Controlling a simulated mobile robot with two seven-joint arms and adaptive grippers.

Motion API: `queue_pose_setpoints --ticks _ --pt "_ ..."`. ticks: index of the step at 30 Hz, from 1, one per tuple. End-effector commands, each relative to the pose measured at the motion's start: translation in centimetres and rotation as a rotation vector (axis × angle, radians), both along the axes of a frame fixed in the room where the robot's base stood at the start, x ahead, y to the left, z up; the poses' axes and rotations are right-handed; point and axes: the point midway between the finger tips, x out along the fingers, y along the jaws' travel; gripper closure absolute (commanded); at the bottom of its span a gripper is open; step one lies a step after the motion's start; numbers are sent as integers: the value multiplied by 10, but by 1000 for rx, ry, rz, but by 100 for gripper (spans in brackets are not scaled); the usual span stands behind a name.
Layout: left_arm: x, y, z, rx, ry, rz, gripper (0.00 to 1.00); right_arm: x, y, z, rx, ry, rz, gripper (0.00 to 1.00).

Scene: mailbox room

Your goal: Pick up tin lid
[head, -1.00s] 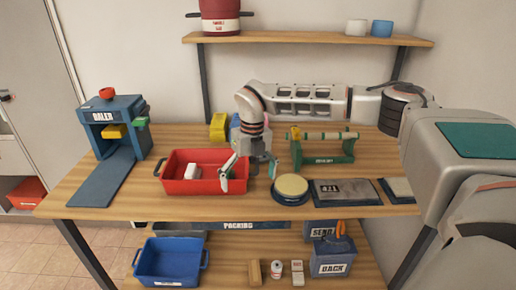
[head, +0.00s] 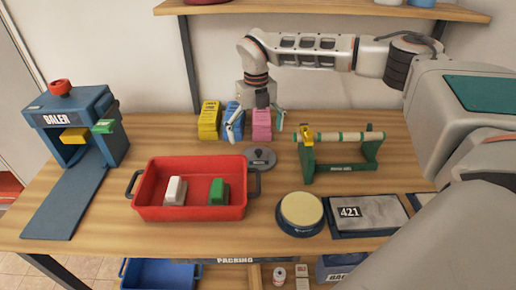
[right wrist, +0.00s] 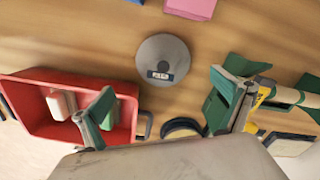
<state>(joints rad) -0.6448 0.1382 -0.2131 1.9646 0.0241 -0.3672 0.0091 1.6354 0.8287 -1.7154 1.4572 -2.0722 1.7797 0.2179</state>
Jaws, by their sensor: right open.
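The tin lid (head: 259,158) is a grey disc with a small dark knob and a label. It lies flat on the table, right of the red tray's back corner. It shows whole in the right wrist view (right wrist: 163,60), roughly between my finger directions and a little beyond the tips. My right gripper (head: 257,123) is open and empty, pointing down above and behind the lid in the head view. Its two green-tipped fingers also show in the right wrist view (right wrist: 161,92). My left gripper is not in view.
The red tray (head: 190,211) holds a white block and a green block. Yellow, blue and pink stacks (head: 209,119) stand behind the lid. A green roller stand (head: 341,167) is to the right, a cream-topped round scale (head: 302,209) in front, and a blue baler (head: 70,125) far left.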

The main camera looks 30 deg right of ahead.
Motion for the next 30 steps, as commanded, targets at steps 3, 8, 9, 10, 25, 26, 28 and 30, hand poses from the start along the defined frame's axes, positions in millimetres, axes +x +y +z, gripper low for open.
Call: queue_pose_setpoints --ticks 3,8,9,10,25,26,28,30 --pt "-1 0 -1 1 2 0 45 -1 0 -7 -1 3 -1 0" --pt "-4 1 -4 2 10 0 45 -1 -1 -24 -1 3 0 0" --pt "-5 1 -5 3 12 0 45 -1 -1 -28 -1 3 0 0" --pt "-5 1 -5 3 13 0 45 -1 -2 -30 0 2 0 0" --pt "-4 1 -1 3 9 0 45 -2 -7 -78 0 1 0 0" --pt "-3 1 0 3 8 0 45 -2 -7 -78 0 1 0 0" --pt "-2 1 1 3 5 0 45 -2 -7 -78 0 0 0 0" --pt "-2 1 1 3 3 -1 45 -2 -7 -78 0 0 0 5"
